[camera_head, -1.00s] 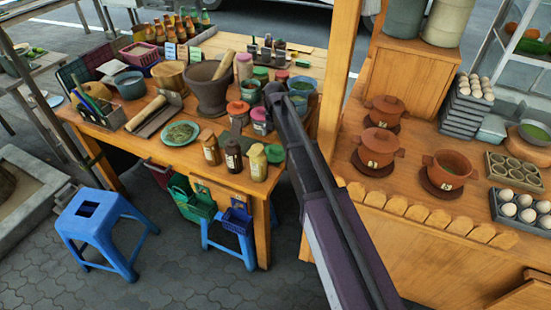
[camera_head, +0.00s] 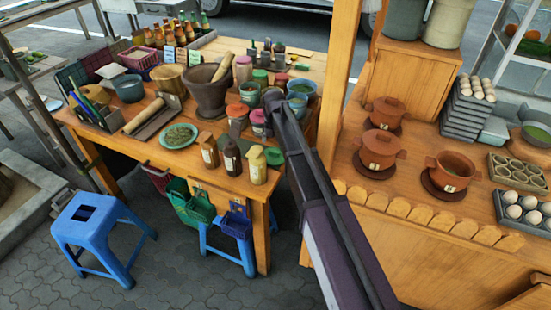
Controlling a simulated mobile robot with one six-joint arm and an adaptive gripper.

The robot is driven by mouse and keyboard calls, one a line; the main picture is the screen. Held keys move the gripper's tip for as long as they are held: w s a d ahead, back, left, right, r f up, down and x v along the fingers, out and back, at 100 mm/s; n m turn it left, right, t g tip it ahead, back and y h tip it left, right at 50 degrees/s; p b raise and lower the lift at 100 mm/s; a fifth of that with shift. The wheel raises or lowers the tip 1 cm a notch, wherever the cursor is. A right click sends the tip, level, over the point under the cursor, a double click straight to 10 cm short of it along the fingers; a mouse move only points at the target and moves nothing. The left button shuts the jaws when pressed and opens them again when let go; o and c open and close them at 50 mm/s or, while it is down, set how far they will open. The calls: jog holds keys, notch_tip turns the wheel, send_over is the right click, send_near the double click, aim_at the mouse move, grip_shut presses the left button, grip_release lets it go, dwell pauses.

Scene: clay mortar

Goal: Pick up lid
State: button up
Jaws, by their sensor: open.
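Several things here could be the lid, and I cannot tell which one is meant. Small jars on the wooden table have coloured lids: a red lid (camera_head: 238,110), a pink lid (camera_head: 258,117) and a green lid (camera_head: 274,155). On the counter at right, two clay pots, a back one (camera_head: 386,112) and a middle one (camera_head: 379,150), seem covered. The front clay pot (camera_head: 450,172) looks open. My gripper (camera_head: 272,98) is at the far end of my dark arm, beside the pink-lidded jar. It is open; its fingers are small and hard to make out.
A clay mortar (camera_head: 209,92) with a pestle stands among bowls and bottles on the crowded table. A wooden post (camera_head: 341,75) rises between table and counter, just right of my arm. A blue stool (camera_head: 90,222) stands on the paving at left.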

aim_at(274, 151)
jog(key=shift+f+b, duration=2)
jog(key=shift+f, duration=0.2)
jog(key=c, duration=1)
